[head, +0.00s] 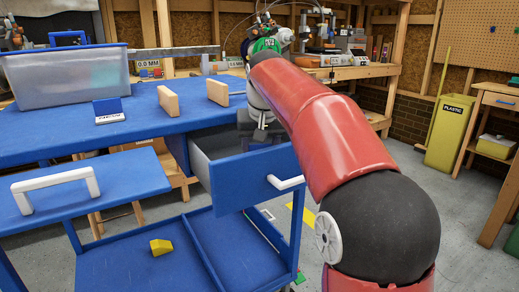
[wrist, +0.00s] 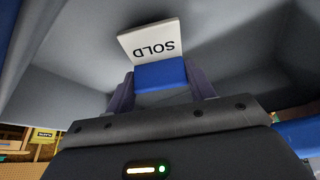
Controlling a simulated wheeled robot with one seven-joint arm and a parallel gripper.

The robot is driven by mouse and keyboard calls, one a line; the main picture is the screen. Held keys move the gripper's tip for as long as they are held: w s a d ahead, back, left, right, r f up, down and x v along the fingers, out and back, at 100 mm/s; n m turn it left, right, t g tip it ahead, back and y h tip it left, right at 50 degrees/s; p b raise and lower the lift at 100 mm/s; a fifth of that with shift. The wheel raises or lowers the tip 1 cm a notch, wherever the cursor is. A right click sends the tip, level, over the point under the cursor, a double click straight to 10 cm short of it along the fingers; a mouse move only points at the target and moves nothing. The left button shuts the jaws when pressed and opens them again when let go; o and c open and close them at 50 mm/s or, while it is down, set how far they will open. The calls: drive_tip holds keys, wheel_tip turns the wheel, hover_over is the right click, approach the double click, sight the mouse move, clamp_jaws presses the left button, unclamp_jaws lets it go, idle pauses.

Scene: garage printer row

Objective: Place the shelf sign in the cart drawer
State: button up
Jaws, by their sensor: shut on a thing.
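My gripper (wrist: 161,88) is shut on a small sign (wrist: 152,42) with a blue base and a white plate reading "SOLD", upside down in the wrist view. Grey walls surround it there, the inside of the cart drawer (wrist: 235,50). I cannot tell whether the sign touches the drawer floor. In the head view the blue-fronted drawer (head: 257,178) with a white handle stands open, and my gripper (head: 258,133) is at its opening, partly hidden by my arm. The held sign is hidden there. Another blue and white sign (head: 108,111) stands on the cart top.
The blue cart top (head: 50,143) also holds a clear bin (head: 65,78) and two wooden blocks (head: 168,101) (head: 217,92). A yellow block (head: 161,247) lies on the lower shelf. A workbench (head: 345,72) stands behind, and a yellow plastic bin (head: 449,135) at right.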

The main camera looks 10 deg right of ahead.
drive_tip(key=shift+w+d+f, duration=0.1)
drive_tip(key=shift+w+f, duration=0.4)
drive_tip(key=shift+w, duration=0.3)
drive_tip(key=shift+f, duration=0.15)
drive_tip(key=shift+s+f+b, duration=0.1)
drive_tip(key=shift+f+b, duration=0.3)
drive_tip(key=shift+b, duration=0.1)
drive_tip(key=o, duration=1)
drive_tip(key=shift+f, duration=0.2)
drive_tip(key=p+v, duration=0.1)
drive_tip(key=v, duration=0.3)
drive_tip(key=p+v, duration=0.1)
drive_tip(key=v, duration=0.3)
drive_tip(key=p+v, duration=0.1)
drive_tip(key=v, duration=0.4)
drive_tip(key=shift+w+r, duration=0.25)
drive_tip(key=shift+w, duration=0.05)
